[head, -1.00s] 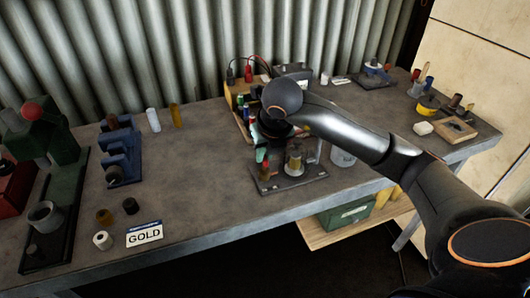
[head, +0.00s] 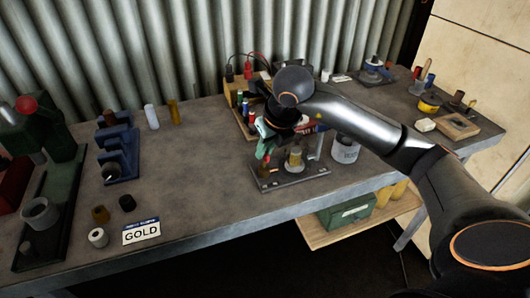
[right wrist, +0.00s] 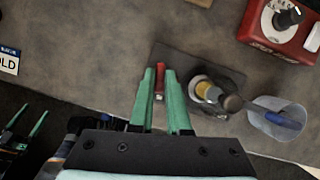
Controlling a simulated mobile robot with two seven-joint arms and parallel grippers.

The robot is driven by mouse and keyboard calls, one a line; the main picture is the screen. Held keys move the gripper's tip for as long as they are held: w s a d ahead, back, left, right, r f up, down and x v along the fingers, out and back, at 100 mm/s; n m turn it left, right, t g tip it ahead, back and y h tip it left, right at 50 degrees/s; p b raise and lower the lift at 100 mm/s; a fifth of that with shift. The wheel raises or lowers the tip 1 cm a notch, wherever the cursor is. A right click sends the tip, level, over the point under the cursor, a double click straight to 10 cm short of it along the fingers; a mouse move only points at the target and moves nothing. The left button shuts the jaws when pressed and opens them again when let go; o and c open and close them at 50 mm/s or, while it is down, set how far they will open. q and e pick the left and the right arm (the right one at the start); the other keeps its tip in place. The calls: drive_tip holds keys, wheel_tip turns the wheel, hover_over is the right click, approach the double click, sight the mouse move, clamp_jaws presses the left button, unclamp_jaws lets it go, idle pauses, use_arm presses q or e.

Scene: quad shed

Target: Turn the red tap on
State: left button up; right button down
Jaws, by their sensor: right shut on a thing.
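The red tap (right wrist: 160,77) is a small upright red handle on a dark base plate (right wrist: 187,62) in the right wrist view. My right gripper (right wrist: 161,76) has its two green fingers on either side of the red handle and is shut on it. In the head view the red tap (head: 265,167) stands at the left of its plate (head: 290,183), partly hidden by the gripper and wrist. A yellow-and-metal round fitting (right wrist: 208,92) stands on the same plate. My left gripper (right wrist: 25,120) shows at the left edge of the right wrist view, with its green fingers apart and empty.
A pale cup (head: 345,149) stands right of the plate. A red box with a dial (right wrist: 283,22) is behind it. A wooden tray with coloured items (head: 250,112) is behind the tap. The bench is clear left of the plate, up to the GOLD card (head: 141,232).

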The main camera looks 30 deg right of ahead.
drive_tip(key=n+y+b, duration=0.1)
drive_tip(key=n, duration=0.2)
drive_tip(key=shift+d+n+b, duration=0.15)
drive_tip(key=shift+n+b, duration=0.15)
drive_tip(key=shift+b, duration=0.05)
drive_tip(key=n+y, duration=0.1)
drive_tip(key=n, duration=0.1)
drive_tip(key=shift+n, duration=0.4)
drive_tip(key=n+g+y, duration=0.1)
drive_tip(key=n, duration=0.1)
drive_tip(key=shift+w+d+n, duration=0.1)
drive_tip(key=shift+w+n, duration=0.05)
drive_tip(key=shift+n, duration=0.15)
drive_tip(key=n+g+y, duration=0.1)
drive_tip(key=n, duration=0.2)
drive_tip(key=shift+r, duration=0.1)
drive_tip(key=shift+w+n+g, duration=0.1)
drive_tip(key=shift+n+g, duration=0.4)
drive_tip(key=shift+n, duration=1.1)
drive_tip(key=shift+p, duration=0.3)
drive_tip(key=c, duration=0.9)
unclamp_jaws()
